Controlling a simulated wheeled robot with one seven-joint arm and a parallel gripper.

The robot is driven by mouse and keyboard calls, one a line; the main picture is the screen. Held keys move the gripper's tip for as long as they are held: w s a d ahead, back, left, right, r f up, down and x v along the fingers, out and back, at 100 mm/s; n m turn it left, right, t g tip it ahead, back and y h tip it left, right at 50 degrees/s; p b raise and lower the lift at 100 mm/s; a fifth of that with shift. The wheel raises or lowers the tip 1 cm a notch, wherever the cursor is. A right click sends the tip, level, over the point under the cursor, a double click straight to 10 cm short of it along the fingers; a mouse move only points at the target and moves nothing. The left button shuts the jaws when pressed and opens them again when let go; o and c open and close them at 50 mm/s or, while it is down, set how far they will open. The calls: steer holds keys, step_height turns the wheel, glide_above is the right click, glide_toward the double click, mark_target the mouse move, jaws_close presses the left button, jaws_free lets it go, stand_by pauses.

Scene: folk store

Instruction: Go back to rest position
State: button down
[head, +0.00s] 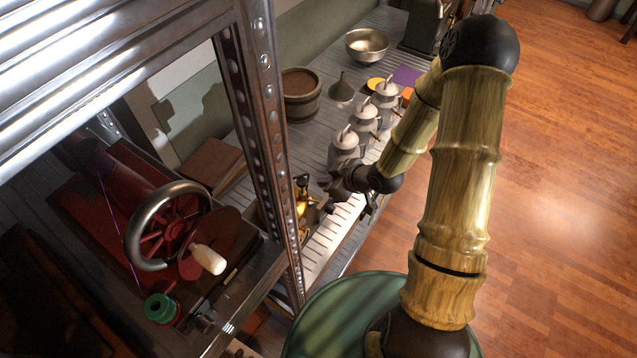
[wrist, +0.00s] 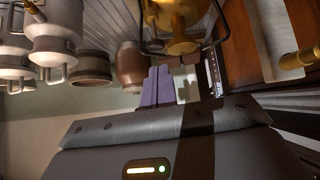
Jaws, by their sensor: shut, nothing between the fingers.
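My gripper (head: 335,192) is low over the metal shelf surface (head: 322,240), just right of the shelving upright. It is shut, with nothing held. Its fingers are small and dark in the head view. Three grey metal pots with lids stand in a row behind it, the nearest pot (head: 345,147) close to the gripper. A yellow brass item (head: 301,190) is to the left of my gripper, partly hidden by the upright. In the wrist view a brass object (wrist: 180,22) hangs across the top, near the fingers; I cannot tell whether they touch.
The metal shelving upright (head: 262,110) stands close on the left. A red-wheeled machine (head: 168,228) is on the left shelf. A wooden tub (head: 301,95), funnel (head: 342,88) and metal bowl (head: 366,45) stand further back. The wooden floor (head: 560,190) on the right is clear.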

steer(key=shift+v, duration=0.85)
steer(key=shift+w+a+r, duration=0.1)
stand_by(0.6)
